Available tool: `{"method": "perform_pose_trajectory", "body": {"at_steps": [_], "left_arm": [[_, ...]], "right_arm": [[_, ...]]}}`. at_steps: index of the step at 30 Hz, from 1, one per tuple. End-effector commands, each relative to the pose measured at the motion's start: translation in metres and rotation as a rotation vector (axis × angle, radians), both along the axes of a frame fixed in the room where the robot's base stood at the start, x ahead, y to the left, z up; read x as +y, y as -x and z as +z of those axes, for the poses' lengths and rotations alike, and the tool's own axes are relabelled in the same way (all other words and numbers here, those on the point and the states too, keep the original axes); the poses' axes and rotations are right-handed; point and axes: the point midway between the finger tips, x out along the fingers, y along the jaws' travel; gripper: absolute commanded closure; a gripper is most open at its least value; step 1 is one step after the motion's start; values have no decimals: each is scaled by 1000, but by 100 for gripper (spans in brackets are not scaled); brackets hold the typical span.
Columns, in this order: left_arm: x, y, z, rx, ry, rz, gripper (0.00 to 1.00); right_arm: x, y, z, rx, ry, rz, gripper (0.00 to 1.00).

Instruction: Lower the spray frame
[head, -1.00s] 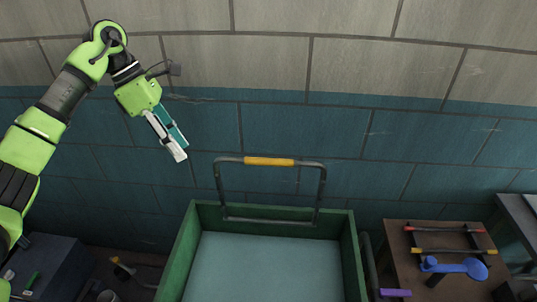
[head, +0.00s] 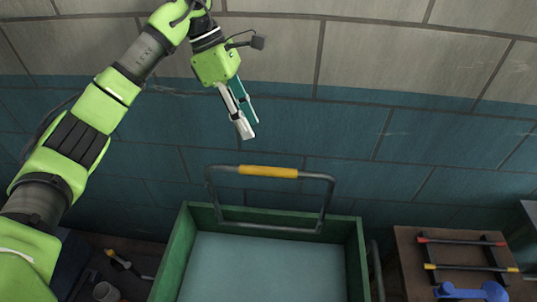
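The spray frame (head: 327,205) is a dark metal bar loop with a yellow grip (head: 268,171) along its top. It stands upright at the far end of a green open tank (head: 176,254) with a pale blue-grey inside. My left gripper (head: 247,125) is above and slightly left of the yellow grip, apart from it, fingers pointing down. A narrow gap shows between its white and teal fingers, and nothing is between them. My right gripper is not in view.
A brown wooden table (head: 408,258) at the right holds a dark rack with red and yellow bars (head: 470,267) and a blue tool (head: 478,291). A tiled wall (head: 420,130) stands close behind the tank.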

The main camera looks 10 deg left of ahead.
Motion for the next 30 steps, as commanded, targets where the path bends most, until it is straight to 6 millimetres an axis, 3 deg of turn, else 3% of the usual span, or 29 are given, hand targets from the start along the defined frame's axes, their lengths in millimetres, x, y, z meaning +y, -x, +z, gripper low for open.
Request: {"method": "perform_pose_trajectory", "body": {"at_steps": [9,14,18,22,30], "left_arm": [[-25,11,-55,5,1,-2,66],[-37,16,-84,5,1,-2,66],[-44,18,-101,2,2,0,66],[-48,19,-111,1,2,-1,66],[-49,20,-116,-1,1,0,66]], "right_arm": [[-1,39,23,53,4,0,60],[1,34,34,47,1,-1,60],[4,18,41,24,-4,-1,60],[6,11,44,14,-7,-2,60],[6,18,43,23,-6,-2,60]]}}
